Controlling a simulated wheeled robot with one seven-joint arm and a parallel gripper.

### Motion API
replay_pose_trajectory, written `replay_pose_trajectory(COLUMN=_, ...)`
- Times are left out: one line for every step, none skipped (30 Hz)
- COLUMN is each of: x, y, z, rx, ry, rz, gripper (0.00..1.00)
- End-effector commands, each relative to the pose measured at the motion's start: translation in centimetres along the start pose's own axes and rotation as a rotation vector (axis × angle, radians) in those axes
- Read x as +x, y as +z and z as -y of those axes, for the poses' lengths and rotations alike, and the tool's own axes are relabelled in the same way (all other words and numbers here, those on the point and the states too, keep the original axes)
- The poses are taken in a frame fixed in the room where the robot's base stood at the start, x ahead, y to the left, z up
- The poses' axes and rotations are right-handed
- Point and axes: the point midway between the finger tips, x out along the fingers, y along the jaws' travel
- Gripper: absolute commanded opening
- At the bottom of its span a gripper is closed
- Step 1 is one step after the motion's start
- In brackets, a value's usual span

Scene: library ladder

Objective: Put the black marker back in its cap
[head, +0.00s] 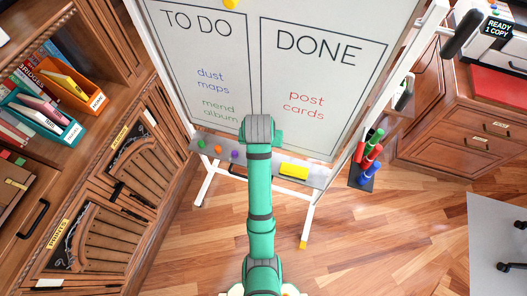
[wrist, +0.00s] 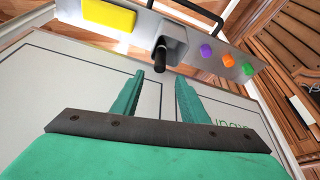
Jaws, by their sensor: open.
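In the wrist view, a short black cylinder (wrist: 160,55) sticks out of a grey block (wrist: 170,39) on the whiteboard's tray. I cannot tell whether it is the black marker or its cap. My gripper (wrist: 164,88) is open, with nothing seen between its two green fingers. The fingers point toward the tray, and the black cylinder appears just beyond the gap between their tips, apart from them. In the head view, my arm hides the fingers, the grey block and the black cylinder.
The whiteboard (head: 255,85) stands close to my gripper. Its tray (head: 315,176) bears a yellow eraser (head: 294,170) and orange, green and purple round magnets (head: 218,149). A holder with green, red and blue markers (head: 368,157) hangs at the right. Open wooden floor (head: 370,245) lies below.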

Motion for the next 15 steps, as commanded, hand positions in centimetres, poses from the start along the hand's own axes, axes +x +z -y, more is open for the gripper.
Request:
replay_pose_trajectory(x=0.8, y=0.0, z=0.0, rx=0.0, ry=0.0, rz=0.002, gripper=0.4)
replay_pose_trajectory(x=1.2, y=0.0, z=0.0, rx=0.0, ry=0.0, rz=0.002, gripper=0.4)
replay_pose_trajectory(x=1.7, y=0.0, z=0.0, rx=0.0, ry=0.0, rz=0.001, gripper=0.4)
replay_pose_trajectory(x=2.0, y=0.0, z=0.0, rx=0.0, ry=0.0, rz=0.001, gripper=0.4)
replay_pose_trajectory(x=2.2, y=0.0, z=0.0, rx=0.0, ry=0.0, rz=0.0, gripper=0.4)
replay_pose_trajectory(x=2.5, y=0.0, z=0.0, rx=0.0, ry=0.0, rz=-0.001, gripper=0.4)
replay_pose_trajectory(x=2.7, y=0.0, z=0.0, rx=0.0, ry=0.0, rz=-0.001, gripper=0.4)
replay_pose_trajectory(x=2.8, y=0.0, z=0.0, rx=0.0, ry=0.0, rz=-0.001, gripper=0.4)
replay_pose_trajectory(x=3.0, y=0.0, z=0.0, rx=0.0, ry=0.0, rz=-0.001, gripper=0.4)
replay_pose_trajectory(x=3.2, y=0.1, z=0.0, rx=0.0, ry=0.0, rz=0.0, gripper=0.4)
replay_pose_trajectory(x=3.4, y=0.1, z=-0.1, rx=0.0, ry=0.0, rz=0.0, gripper=0.4)
replay_pose_trajectory(x=3.9, y=0.2, z=-0.1, rx=0.0, ry=0.0, rz=0.0, gripper=0.4)
replay_pose_trajectory(x=4.4, y=0.3, z=-0.1, rx=0.0, ry=0.0, rz=0.002, gripper=0.4)
replay_pose_trajectory(x=4.8, y=0.3, z=-0.1, rx=0.0, ry=0.0, rz=0.002, gripper=0.4)
replay_pose_trajectory(x=5.4, y=0.4, z=-0.1, rx=0.0, ry=0.0, rz=0.001, gripper=0.4)
